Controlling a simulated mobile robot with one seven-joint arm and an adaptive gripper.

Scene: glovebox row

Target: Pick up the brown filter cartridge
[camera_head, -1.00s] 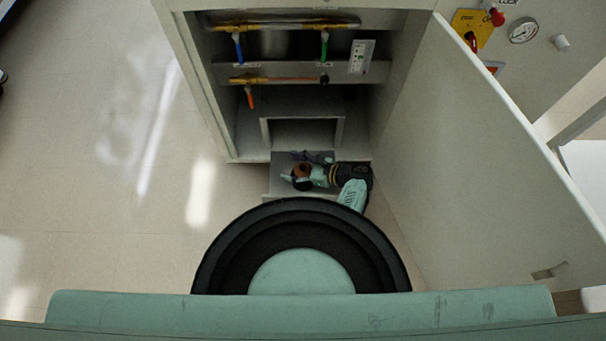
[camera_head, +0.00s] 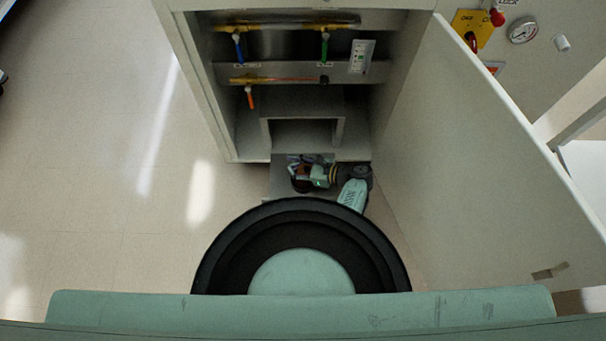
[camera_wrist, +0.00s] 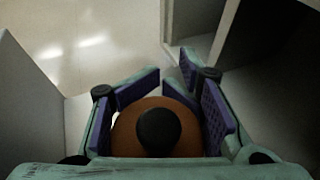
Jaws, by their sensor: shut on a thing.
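The brown filter cartridge (camera_wrist: 124,134) is round, with a black knob on its top. It sits between the purple-padded fingers of my gripper (camera_wrist: 160,105) in the wrist view, and the gripper is shut on it. In the head view my gripper (camera_head: 309,176) is low in front of the open cabinet, over a grey ledge. The cartridge shows there only as a small brown and dark patch, partly covered by the gripper. I cannot tell whether its underside touches the ledge.
The open cabinet (camera_head: 228,130) holds pipes with blue, green and orange valve handles above a low grey stand (camera_head: 305,97). Its open door (camera_head: 470,150) stands close on the right. The floor (camera_head: 100,170) to the left is clear.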

